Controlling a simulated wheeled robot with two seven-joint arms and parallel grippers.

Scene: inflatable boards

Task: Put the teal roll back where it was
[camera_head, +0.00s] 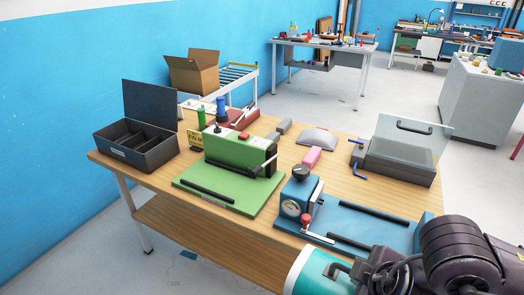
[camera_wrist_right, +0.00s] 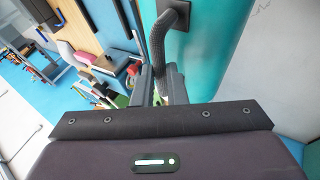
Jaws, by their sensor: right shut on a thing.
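The teal roll (camera_head: 310,278) shows at the bottom edge of the head view, in front of the table's near edge and partly cut off. It has a white end band and a dark handle (camera_head: 337,269). My right gripper (camera_head: 346,276) is shut on that handle. In the right wrist view the roll (camera_wrist_right: 225,50) fills the upper right, and its ribbed dark handle (camera_wrist_right: 165,30) runs down between my fingers (camera_wrist_right: 160,85). My left gripper is in neither view.
The wooden table (camera_head: 150,183) carries a green machine (camera_head: 240,155), a blue machine (camera_head: 300,195) with a gauge, an open black box (camera_head: 140,145), a grey lidded unit (camera_head: 400,158) and a pink block (camera_head: 312,156). A lower shelf (camera_head: 200,240) runs beneath. Open floor lies at front left.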

